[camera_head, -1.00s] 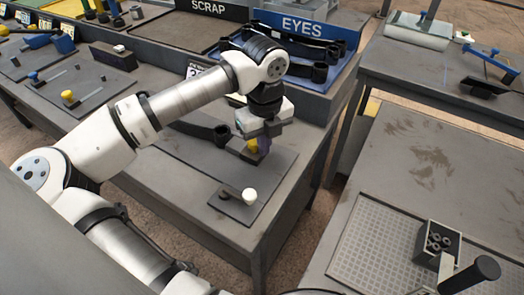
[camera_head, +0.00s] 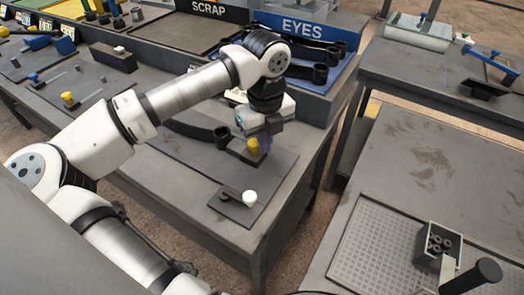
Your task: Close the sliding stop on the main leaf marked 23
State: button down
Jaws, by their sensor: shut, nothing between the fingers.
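I cannot tell whether fingers and knob touch. A dark leaf (camera_head: 190,129) with a rolled eye lies on the flat fixture plate (camera_head: 272,172), its eye end just left of the block. My arm crosses over part of it. A second dark block (camera_head: 230,205) with a white knob (camera_head: 249,198) sits nearer the plate's front. No marking 23 is readable.
Behind my gripper is a blue EYES bin (camera_head: 338,75) with dark eyed leaves; a SCRAP tray (camera_head: 180,38) is to its left. Other knobbed fixtures lie at left.

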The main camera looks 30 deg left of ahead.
notch_tip(320, 180, up, 6)
jog(key=shift+f+p, duration=0.15)
jog(key=shift+p, duration=0.9)
